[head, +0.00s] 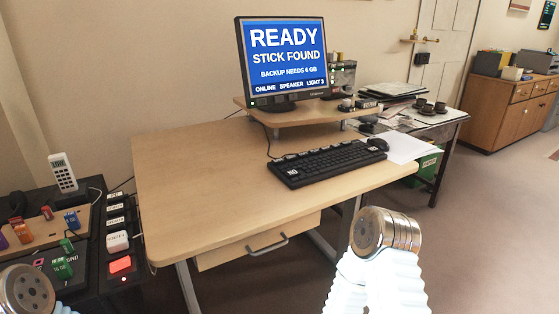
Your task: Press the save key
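The black keyboard (328,163) lies on the wooden desk, right of the middle. A white-lettered key reading "NO" (292,172) shows at its left end. Another pale label sits near its right end, too small to read, so I cannot pick out a save key. The monitor (286,58) stands on a raised shelf and reads "READY", "STICK FOUND", "BACKUP NEEDS 6 GB" and "ONLINE SPEAKER LIGHT 3". Rounded metal parts of my two arms show at the lower left and lower right, both apart from the keyboard. No gripper fingers are visible.
The desk (200,190) is clear left of the keyboard. A black mouse (378,144) and paper (405,148) lie to its right. At left, a dark side unit holds coloured sticks, a white remote (62,172), labelled switches and a lit red button (120,264). A drawer handle (267,244) protrudes in front.

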